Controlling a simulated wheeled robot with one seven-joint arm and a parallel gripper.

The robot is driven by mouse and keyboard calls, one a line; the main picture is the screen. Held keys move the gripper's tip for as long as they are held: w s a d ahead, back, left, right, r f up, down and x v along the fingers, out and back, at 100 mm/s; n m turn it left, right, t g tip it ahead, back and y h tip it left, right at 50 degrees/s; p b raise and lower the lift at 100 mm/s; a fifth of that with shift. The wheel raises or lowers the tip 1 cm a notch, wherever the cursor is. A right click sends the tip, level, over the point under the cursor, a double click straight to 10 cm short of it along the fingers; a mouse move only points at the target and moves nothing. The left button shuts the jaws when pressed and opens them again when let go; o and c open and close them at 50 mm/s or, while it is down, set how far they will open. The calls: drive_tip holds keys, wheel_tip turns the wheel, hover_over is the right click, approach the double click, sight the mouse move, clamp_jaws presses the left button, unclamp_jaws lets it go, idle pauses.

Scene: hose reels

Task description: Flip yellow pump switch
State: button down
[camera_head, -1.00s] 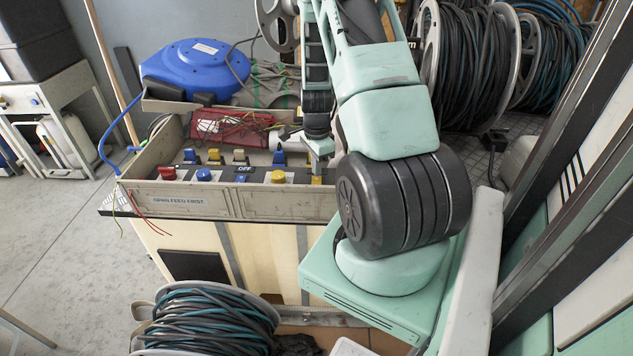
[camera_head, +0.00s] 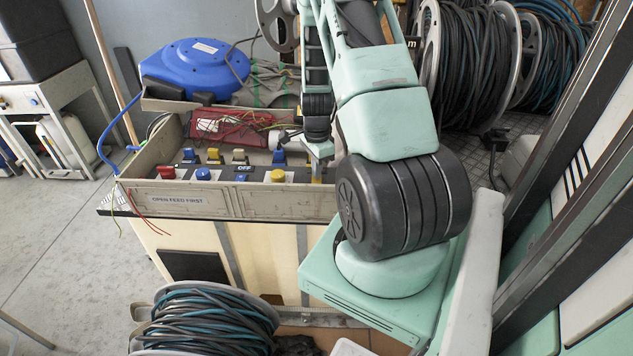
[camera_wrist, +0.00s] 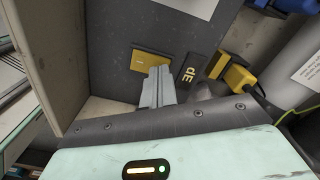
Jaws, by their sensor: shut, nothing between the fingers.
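The switch panel (camera_head: 222,174) lies in an open grey box and carries several coloured switches and buttons. My gripper (camera_wrist: 157,86) is shut and empty, pointing down at the right end of the panel. In the wrist view its fingertips are at the lower edge of a flat yellow piece (camera_wrist: 150,63); whether they touch it, I cannot tell. A raised yellow switch (camera_wrist: 237,77) stands to the right, past a dark label only partly readable. In the head view, yellow (camera_head: 317,179) shows just below my fingers. Which yellow part is the pump switch, I cannot tell.
A red button (camera_head: 167,173), a blue button (camera_head: 203,174) and a yellow button (camera_head: 277,176) line the panel's front. The box's front wall (camera_head: 180,200) reads "OPEN FEED FIRST". A red bundle (camera_head: 225,126) and a blue reel (camera_head: 195,66) are behind.

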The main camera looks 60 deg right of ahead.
drive_tip(key=shift+f, duration=0.3)
drive_tip(key=shift+r, duration=0.1)
wheel_tip(320, 180, up, 7)
drive_tip(key=p, duration=0.5)
drive_tip(key=shift+p, duration=0.3)
idle(0.6)
